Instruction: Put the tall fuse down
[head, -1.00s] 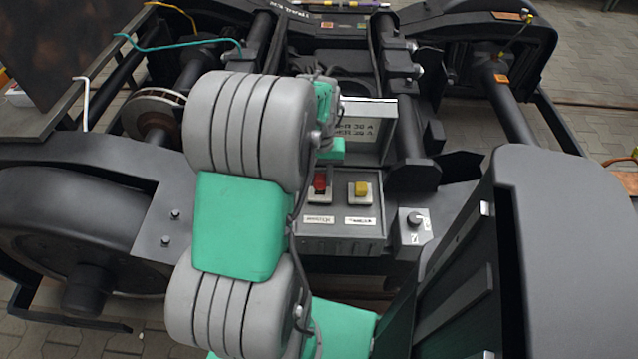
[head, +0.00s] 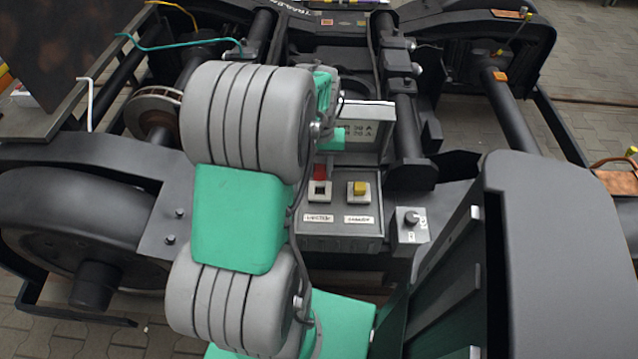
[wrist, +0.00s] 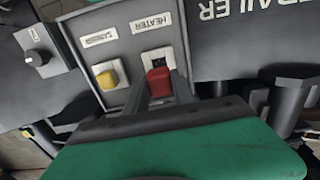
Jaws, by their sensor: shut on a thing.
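The tall fuse, taken to be the red block (wrist: 158,82), is between the two grey fingers of my gripper (wrist: 160,88) in the wrist view. My gripper is shut on it. In the head view the red fuse (head: 320,172) shows just above a white-framed socket (head: 319,191) with a dark opening. This socket also shows in the wrist view (wrist: 155,57), beyond the fuse, beside the label HEATER. The fuse appears lifted clear of it. My arm hides most of the gripper in the head view.
A yellow block (head: 360,188) sits in the neighbouring socket on the grey fuse panel (head: 340,240). A dark knob (head: 411,218) is on a small box to the right. A raised lid with lettering (head: 365,128) stands behind. Dark bogie beams and a wheel (head: 70,225) surround it.

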